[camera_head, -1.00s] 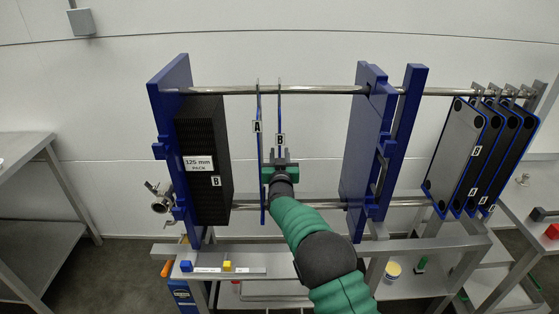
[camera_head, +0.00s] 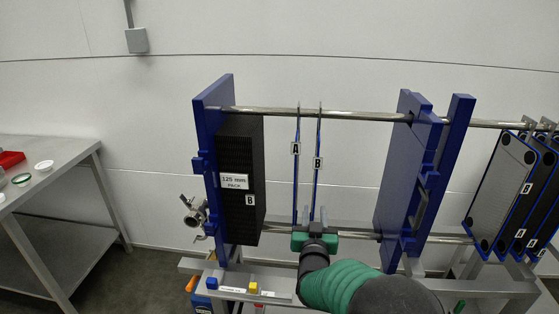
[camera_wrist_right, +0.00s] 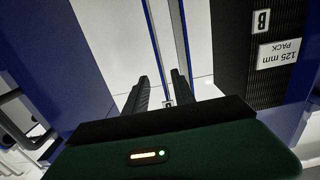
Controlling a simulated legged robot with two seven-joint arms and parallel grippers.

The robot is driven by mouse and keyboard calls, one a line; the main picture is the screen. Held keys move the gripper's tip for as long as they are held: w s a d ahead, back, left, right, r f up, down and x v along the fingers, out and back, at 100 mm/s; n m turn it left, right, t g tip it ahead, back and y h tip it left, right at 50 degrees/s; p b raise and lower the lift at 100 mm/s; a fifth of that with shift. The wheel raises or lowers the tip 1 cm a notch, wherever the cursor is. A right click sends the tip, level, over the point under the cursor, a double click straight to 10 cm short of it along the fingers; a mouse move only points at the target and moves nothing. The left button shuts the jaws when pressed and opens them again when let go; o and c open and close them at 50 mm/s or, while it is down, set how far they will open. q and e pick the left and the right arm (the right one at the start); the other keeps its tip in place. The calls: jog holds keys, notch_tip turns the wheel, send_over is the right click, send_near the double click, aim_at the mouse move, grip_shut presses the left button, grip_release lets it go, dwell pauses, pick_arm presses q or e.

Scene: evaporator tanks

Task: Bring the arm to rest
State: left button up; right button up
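My right arm comes in from the bottom of the head view. Its green and black gripper (camera_head: 315,222) is low, at the lower ends of two thin blue-edged plates, A (camera_head: 296,180) and B (camera_head: 317,182), which hang upright from the top rail. In the right wrist view the two black fingers (camera_wrist_right: 160,82) are apart with nothing held between them. The plate edges (camera_wrist_right: 183,40) show beyond the fingertips. Whether a finger touches a plate cannot be told. My left gripper is in neither view.
A black plate pack (camera_head: 241,170) marked 125 mm stands by the left blue end plate (camera_head: 212,130). A blue frame plate (camera_head: 405,170) stands right of my gripper. Several loose plates (camera_head: 500,190) hang far right. A steel table (camera_head: 60,165) with a red tray is at left.

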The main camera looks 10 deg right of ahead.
jog(key=s+f+n+g+y+p, duration=0.1)
jog(key=s+f+g, duration=0.3)
jog(key=s, duration=0.7)
jog(key=s+f+n+g+y+p, duration=0.1)
jog(key=s+f+g, duration=0.4)
jog(key=s, duration=0.6)
jog(key=s+f+g+y+p, duration=0.1)
jog(key=s+f+g, duration=0.3)
jog(key=s, duration=0.7)
jog(key=shift+s+d+f+n+g+y+p, duration=0.15)
jog(key=shift+d+n+g+y+p, duration=0.25)
jog(key=shift+g+y, duration=0.35)
jog(key=shift+a, duration=0.1)
